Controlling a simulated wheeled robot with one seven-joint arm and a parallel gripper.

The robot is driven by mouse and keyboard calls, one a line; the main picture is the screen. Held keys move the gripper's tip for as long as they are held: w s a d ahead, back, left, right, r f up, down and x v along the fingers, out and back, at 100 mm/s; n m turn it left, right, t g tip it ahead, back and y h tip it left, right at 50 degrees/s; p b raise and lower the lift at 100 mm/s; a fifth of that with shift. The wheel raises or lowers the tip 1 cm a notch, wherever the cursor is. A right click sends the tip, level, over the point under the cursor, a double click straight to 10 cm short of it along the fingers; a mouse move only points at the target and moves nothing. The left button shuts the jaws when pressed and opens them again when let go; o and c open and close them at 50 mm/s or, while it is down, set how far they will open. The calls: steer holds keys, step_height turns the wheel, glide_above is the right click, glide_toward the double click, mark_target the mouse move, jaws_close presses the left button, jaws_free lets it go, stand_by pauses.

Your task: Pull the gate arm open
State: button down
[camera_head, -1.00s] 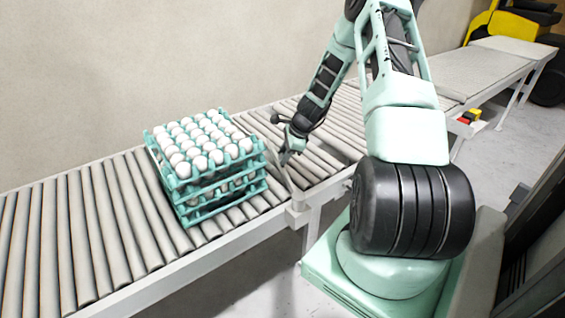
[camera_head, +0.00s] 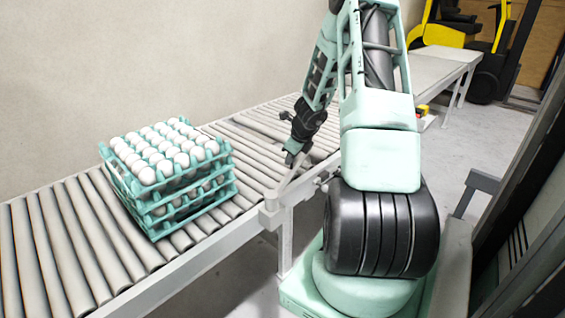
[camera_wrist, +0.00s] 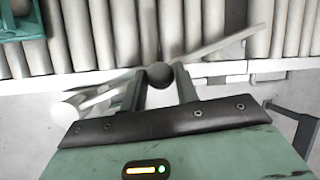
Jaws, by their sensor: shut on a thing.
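The gate arm (camera_head: 288,182) is a pale bar on a post (camera_head: 268,218) at the conveyor's near edge. It slants up and right from the post, at a shallow angle to the near rail. In the wrist view the bar (camera_wrist: 225,41) runs from the post at lower left over the rail and the rollers. My gripper (camera_head: 291,160) is at the bar. Its two fingers (camera_wrist: 160,84) stand either side of a dark round knob (camera_wrist: 160,75) on the gate arm and are shut on it. The exact finger contact is partly hidden.
A stack of teal trays (camera_head: 160,219) with white eggs stands on the roller conveyor (camera_head: 62,245) left of the post. The rollers right of the gate look clear. A yellow forklift (camera_head: 440,35) stands at the back right.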

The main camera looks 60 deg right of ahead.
steer(key=shift+s+d+m+g+h+b, duration=0.1)
steer(key=shift+s+m+g+h+b, duration=0.3)
steer(key=shift+s+m+b, duration=1.15)
steer(key=shift+s+r+n+p, duration=0.1)
steer(key=shift+s+n+p, duration=0.15)
steer(key=shift+p, duration=0.15)
steer(key=c, duration=1.1)
jaws_free()
steer(key=shift+o, duration=0.2)
steer(key=p+v, duration=0.8)
steer(key=v, duration=0.9)
steer(key=shift+s+a, duration=0.25)
